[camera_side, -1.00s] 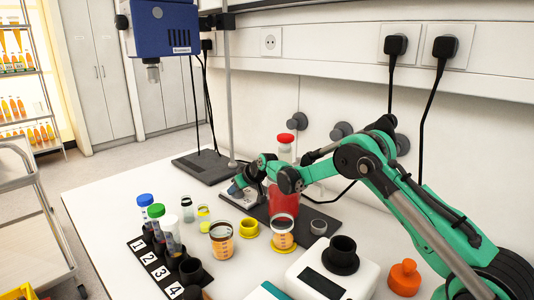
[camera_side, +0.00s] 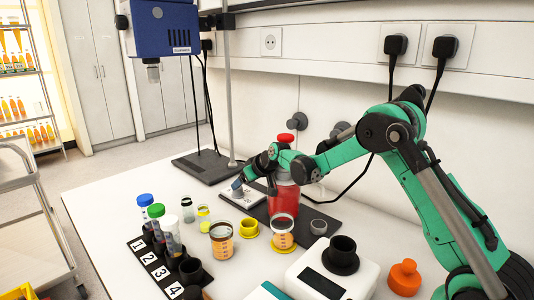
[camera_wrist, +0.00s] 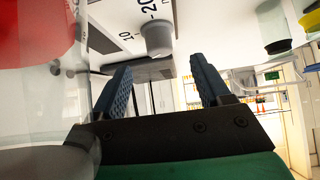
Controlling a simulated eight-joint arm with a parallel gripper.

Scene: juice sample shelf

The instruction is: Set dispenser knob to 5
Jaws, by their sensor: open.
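The dispenser has a red-filled bottle (camera_side: 284,200) with a red cap, standing on a dark base. Beside it is a white dial plate (camera_side: 250,197) with a small grey knob (camera_side: 237,186). In the wrist view the grey knob (camera_wrist: 157,38) stands on the white plate with the numbers 10 and 20 near it. The knob's setting cannot be read. My gripper (camera_wrist: 160,76) is open, its two blue fingers apart with the knob beyond their tips. In the side view my gripper (camera_side: 245,179) is close to the knob; contact cannot be told.
The red bottle (camera_wrist: 35,30) is close at the left of the wrist view. Sample jars (camera_side: 221,240) (camera_side: 283,236) and a numbered tube rack (camera_side: 160,272) stand in front. A stand base (camera_side: 204,166) lies behind the dial.

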